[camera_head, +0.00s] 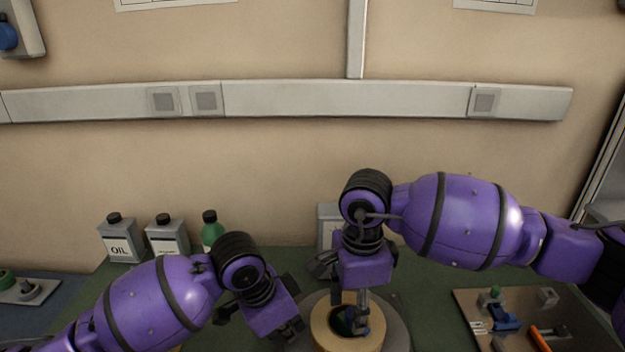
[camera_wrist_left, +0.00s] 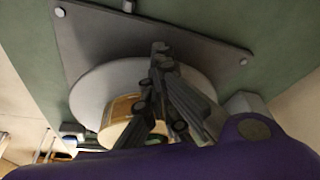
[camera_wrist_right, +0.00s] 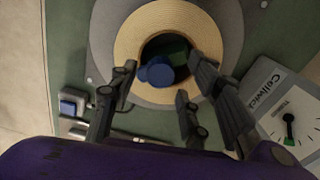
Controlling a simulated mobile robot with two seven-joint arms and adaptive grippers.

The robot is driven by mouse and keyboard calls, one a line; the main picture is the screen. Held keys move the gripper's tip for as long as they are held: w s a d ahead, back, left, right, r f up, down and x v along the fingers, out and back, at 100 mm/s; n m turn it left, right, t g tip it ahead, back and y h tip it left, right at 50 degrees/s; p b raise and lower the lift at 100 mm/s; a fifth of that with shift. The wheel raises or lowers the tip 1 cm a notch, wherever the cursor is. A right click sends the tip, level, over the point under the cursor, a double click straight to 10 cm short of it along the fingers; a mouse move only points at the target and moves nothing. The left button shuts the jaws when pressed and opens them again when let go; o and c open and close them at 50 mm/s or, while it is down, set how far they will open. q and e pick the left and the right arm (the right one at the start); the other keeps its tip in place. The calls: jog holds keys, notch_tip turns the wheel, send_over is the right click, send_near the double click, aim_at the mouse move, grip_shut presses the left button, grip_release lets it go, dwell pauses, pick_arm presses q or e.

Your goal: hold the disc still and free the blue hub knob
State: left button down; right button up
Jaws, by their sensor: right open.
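The grey disc (camera_wrist_left: 85,98) lies flat on a square plate, with a tan tape roll (camera_head: 318,331) on it. In the right wrist view the tan ring (camera_wrist_right: 128,40) surrounds a dark centre holding the blue hub knob (camera_wrist_right: 157,72). My right gripper (camera_head: 356,328) points down over the roll's centre. Its fingers are open, one on each side of the knob in the right wrist view (camera_wrist_right: 164,68); contact is unclear. My left gripper (camera_head: 292,331) is low at the left of the disc. Its fingertips (camera_wrist_left: 161,50) look close together over the disc; whether they grip it is unclear.
A gauge box (camera_wrist_right: 267,96) stands beside the disc. A tool board (camera_head: 520,299) with a blue clamp and an orange-handled tool lies at right. Two oil cans (camera_head: 119,240) and a green bottle (camera_head: 211,232) stand behind my left arm. A wall closes off the back.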

pick_arm(q)
jog(key=shift+f, duration=0.1)
pick_arm(e)
jog(key=m, duration=0.3)
jog(key=shift+m, duration=0.4)
jog(key=m, duration=0.3)
jog(key=shift+f+m, duration=0.1)
jog(key=shift+m, duration=0.3)
jog(key=m, duration=0.6)
jog(key=shift+f, duration=0.35)
jog(key=shift+r, duration=0.1)
jog(key=shift+c, duration=0.4)
grip_shut()
pick_arm(q)
jog(key=shift+a, duration=0.1)
